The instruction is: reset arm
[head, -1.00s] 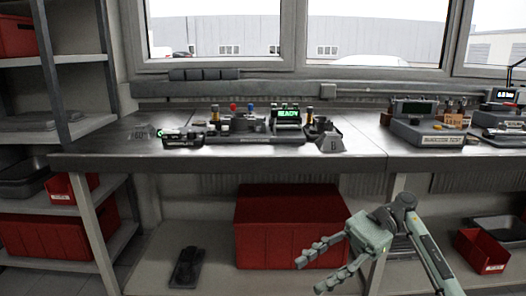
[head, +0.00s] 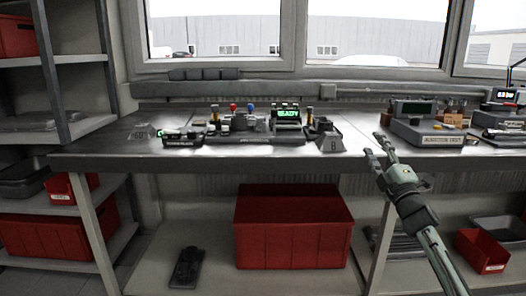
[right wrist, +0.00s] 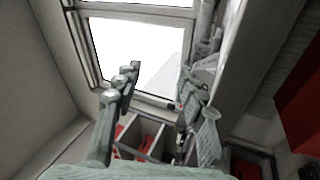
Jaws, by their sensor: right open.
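My right gripper (head: 376,146) is in the head view, in front of the workbench (head: 200,166) edge, right of the middle. Its fingers point up and to the left, and its arm comes in from the lower right. In the right wrist view the two fingers of the gripper (right wrist: 160,98) stand apart with nothing between them. The gripper is open and empty. My left gripper is in neither view.
On the bench stand a fixture with a green READY display (head: 288,114), a block marked B (head: 328,141) and an injector test unit (head: 428,132). A red bin (head: 293,228) is on the lower shelf. Shelving stands at left.

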